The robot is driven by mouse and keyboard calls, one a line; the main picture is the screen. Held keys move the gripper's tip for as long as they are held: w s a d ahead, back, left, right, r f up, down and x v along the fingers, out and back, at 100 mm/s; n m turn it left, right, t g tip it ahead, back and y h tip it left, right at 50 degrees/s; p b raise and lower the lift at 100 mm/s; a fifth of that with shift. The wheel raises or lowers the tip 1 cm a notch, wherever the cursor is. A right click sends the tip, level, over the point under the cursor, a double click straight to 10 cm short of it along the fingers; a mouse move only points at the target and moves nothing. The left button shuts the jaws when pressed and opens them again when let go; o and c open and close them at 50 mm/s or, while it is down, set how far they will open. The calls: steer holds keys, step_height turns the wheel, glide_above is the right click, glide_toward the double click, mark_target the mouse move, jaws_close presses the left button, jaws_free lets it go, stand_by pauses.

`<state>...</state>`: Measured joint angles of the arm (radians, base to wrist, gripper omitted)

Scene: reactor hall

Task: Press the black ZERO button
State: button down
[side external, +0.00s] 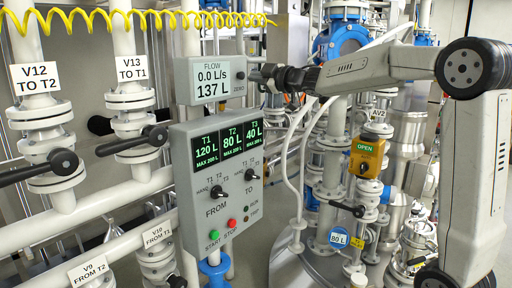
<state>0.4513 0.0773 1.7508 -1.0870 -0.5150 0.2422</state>
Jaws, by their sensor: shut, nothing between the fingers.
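The flow meter box (203,60) is grey and stands above the control panel. Its screen (212,80) reads FLOW, 0.0 L/s and 137 L. The black ZERO button (239,77) is on the box's front face, right of the screen and above the ZERO label (238,92). My gripper (254,76) reaches in from the right, with its shut, empty fingertips close to the button. I cannot tell from this angle whether they touch it.
Below is a control panel (194,182) with T1, T2 and T3 readouts, two black knobs and green START and red STOP buttons. Valve handles (138,140) and white pipes are at left. A yellow OPEN box (366,155) and more pipework stand below my arm.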

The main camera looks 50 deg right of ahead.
steer(key=shift+w, duration=1.4)
stand_by(0.6)
steer(key=s, duration=0.7)
stand_by(0.7)
steer(key=c, duration=1.3)
jaws_free()
